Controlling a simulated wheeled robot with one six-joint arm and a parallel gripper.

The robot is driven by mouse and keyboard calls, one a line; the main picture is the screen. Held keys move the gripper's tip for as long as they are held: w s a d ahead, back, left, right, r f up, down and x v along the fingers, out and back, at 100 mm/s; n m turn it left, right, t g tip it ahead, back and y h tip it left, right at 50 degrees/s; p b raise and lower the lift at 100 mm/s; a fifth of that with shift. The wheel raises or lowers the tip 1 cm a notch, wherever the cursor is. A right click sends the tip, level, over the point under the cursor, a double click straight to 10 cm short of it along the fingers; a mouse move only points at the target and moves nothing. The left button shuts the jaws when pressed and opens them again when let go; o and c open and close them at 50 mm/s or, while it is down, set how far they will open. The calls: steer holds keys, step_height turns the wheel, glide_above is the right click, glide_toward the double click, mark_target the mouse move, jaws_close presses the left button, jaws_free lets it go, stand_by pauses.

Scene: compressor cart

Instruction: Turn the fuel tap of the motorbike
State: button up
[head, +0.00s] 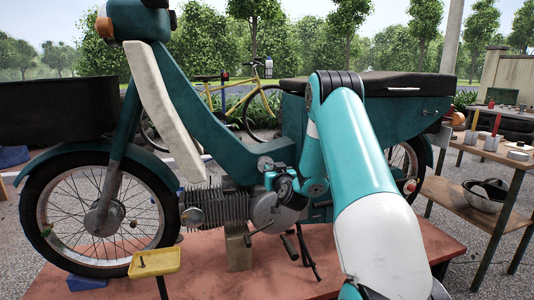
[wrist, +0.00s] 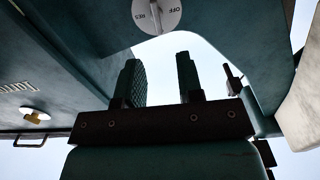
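The fuel tap (wrist: 157,14) shows at the top of the wrist view as a pale round plate with a lever across its middle and the letters OFF and RES, partly cut by the frame edge. My gripper (wrist: 158,60) is open, its two dark ridged fingers apart with only sky between them. The fingertips point toward the tap and look short of it, not touching. In the head view the teal motorbike (head: 215,110) stands side-on, and my arm covers its middle and part of its rear. My fingers cannot be made out clearly there.
The motorbike stands on a reddish platform (head: 205,268). A yellow tray (head: 154,262) is at the front left. Teal body panels close in around my gripper in the wrist view.

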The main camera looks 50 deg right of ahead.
steer(key=p+x, duration=0.1)
steer(key=x, duration=0.5)
steer(key=shift+w+d, duration=0.2)
steer(key=shift+w, duration=0.1)
jaws_close()
